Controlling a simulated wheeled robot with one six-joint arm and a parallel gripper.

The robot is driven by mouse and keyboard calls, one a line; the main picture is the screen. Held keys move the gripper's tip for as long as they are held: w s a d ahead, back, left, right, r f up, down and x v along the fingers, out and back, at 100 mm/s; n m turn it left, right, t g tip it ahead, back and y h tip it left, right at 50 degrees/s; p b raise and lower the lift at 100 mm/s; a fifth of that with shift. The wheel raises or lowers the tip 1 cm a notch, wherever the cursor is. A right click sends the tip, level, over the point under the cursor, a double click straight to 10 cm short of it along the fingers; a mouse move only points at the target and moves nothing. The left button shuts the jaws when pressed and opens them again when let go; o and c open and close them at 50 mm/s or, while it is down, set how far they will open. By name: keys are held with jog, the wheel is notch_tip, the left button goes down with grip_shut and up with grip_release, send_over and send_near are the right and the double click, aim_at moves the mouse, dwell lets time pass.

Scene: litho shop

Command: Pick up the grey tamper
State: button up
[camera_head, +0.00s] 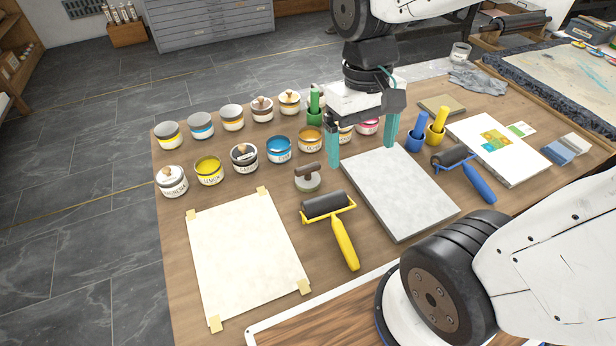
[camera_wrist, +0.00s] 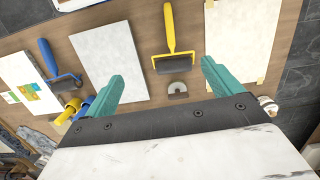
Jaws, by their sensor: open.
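The grey tamper (camera_head: 308,183), a small round grey base with a brown handle lying across its top, stands on the wooden table between the tins and the black roller. My gripper (camera_head: 361,155) has teal fingers and is open and empty. It hangs above the table, to the right of the tamper in the head view. The gripper (camera_wrist: 164,73) also shows in the wrist view.
A yellow-handled roller (camera_head: 334,214) lies close in front of the tamper. A pale stone slab (camera_head: 398,190) lies to the right, a cream sheet (camera_head: 246,255) to the left. Several ink tins, such as the blue one (camera_head: 279,151), stand behind. A blue-handled roller (camera_head: 466,172) lies farther right.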

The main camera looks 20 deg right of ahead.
send_over(308, 167)
jog(key=s, duration=0.4)
notch_tip(308, 167, down, 16)
jog(key=w, duration=0.1)
jog(key=w+t, duration=0.1)
jog(key=w, duration=0.1)
jog(key=shift+w+a+f, duration=0.25)
jog(key=shift+w+f, duration=0.1)
jog(key=shift+w+f+t, duration=0.1)
jog(key=shift+t, duration=0.2)
jog(key=f, duration=0.7)
jog(key=shift+w+d+f, duration=0.1)
jog(key=shift+d+f, duration=0.15)
jog(key=c, duration=1.3)
jog(key=shift+c, duration=0.2)
jog(key=shift+r, duration=0.1)
notch_tip(308, 167, up, 10)
jog(key=shift+f, duration=0.1)
